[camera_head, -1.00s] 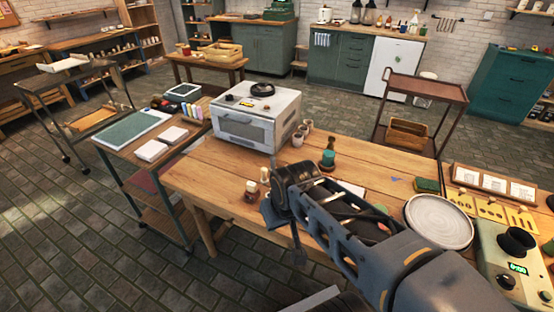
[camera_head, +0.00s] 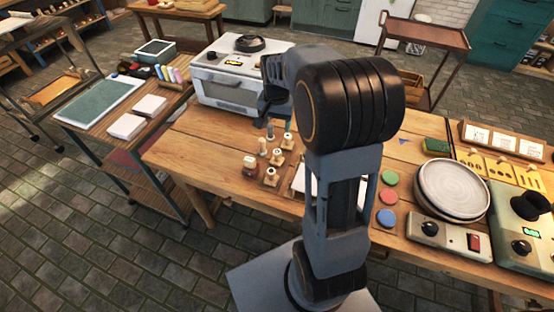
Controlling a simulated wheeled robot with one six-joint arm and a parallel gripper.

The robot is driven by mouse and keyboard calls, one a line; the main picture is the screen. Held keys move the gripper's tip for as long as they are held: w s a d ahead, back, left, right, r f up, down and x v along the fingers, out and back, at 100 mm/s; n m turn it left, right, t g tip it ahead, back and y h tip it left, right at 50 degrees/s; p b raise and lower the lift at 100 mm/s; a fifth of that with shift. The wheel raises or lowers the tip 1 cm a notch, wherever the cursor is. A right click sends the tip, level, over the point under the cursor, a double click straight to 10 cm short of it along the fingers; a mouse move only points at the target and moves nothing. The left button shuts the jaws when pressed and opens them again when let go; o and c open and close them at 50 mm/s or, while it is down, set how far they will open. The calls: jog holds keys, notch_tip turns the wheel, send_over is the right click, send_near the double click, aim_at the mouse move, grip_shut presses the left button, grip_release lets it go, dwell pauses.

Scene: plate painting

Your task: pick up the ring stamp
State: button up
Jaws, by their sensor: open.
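Several small wooden stamps (camera_head: 274,156) stand grouped on the wooden table, left of my arm. Some stand on small wooden blocks, and one squat piece (camera_head: 250,164) has a reddish-brown base. They are too small to tell which is the ring stamp. My gripper (camera_head: 266,121) is open and points down, a little above and behind the group, near the white oven's right front. My upper arm partly hides it, so its fingertips show poorly. I see nothing held in it.
A white oven (camera_head: 225,88) stands at the table's back left. Colored paint discs (camera_head: 388,195), a round plate (camera_head: 452,190) on a wheel, a green sponge (camera_head: 437,146) and control boxes (camera_head: 448,237) lie right of my arm. The table's front-left corner is bare.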

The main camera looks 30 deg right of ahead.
send_over(277, 151)
notch_tip(277, 151, down, 8)
jog(key=shift+w+f, duration=0.1)
jog(key=shift+f, duration=3.05)
jog(key=c, duration=1)
